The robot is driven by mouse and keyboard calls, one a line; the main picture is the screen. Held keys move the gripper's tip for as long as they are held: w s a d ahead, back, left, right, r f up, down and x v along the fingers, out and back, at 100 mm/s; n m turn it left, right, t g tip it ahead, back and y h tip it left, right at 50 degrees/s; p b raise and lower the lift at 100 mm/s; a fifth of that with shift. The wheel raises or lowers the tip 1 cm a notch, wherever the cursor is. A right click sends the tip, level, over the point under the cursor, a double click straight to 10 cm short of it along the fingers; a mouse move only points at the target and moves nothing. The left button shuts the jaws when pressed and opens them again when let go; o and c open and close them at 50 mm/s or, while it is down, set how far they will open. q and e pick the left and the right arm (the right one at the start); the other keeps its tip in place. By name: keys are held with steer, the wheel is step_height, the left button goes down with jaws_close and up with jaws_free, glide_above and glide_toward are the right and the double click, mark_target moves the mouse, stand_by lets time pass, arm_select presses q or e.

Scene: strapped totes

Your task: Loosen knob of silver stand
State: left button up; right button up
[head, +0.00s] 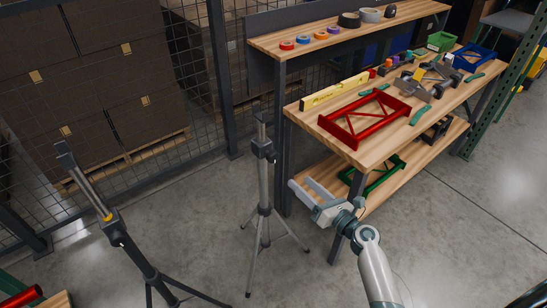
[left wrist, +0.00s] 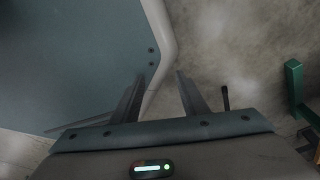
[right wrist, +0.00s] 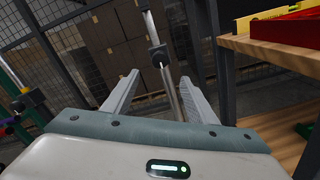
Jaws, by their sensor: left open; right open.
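The silver stand (head: 263,185) stands upright on its tripod legs, left of the workbench in the head view. Its dark collar (head: 263,149) has a small knob on its right side. My right gripper (head: 300,183) is open and empty, to the right of the stand and lower than the collar. In the right wrist view the silver stand (right wrist: 170,92) shows beyond and between the open fingers, with the dark collar (right wrist: 158,55) above the fingertips. My left gripper (left wrist: 160,76) is open and empty in the left wrist view, out of the head view.
The workbench (head: 301,115) holds a red frame (head: 365,118), a yellow level (head: 334,92) and several tools. A green frame (head: 384,178) lies on its lower shelf. A mesh fence stands behind; the floor between the stands is clear.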

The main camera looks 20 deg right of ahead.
mark_target(275, 159)
steer(key=x, duration=1.4)
steer(key=shift+f+p, duration=0.1)
steer(key=shift+p, duration=0.3)
arm_select(q)
steer(key=shift+s+a+g, duration=0.2)
steer(key=shift+s+a, duration=0.15)
steer(key=shift+s, duration=0.4)
steer(key=shift+s+a+g, duration=0.2)
steer(key=shift+s+a, duration=0.1)
steer(key=shift+s, duration=0.4)
arm_select(e)
steer(key=shift+x, duration=0.8)
steer(key=c, duration=1.1)
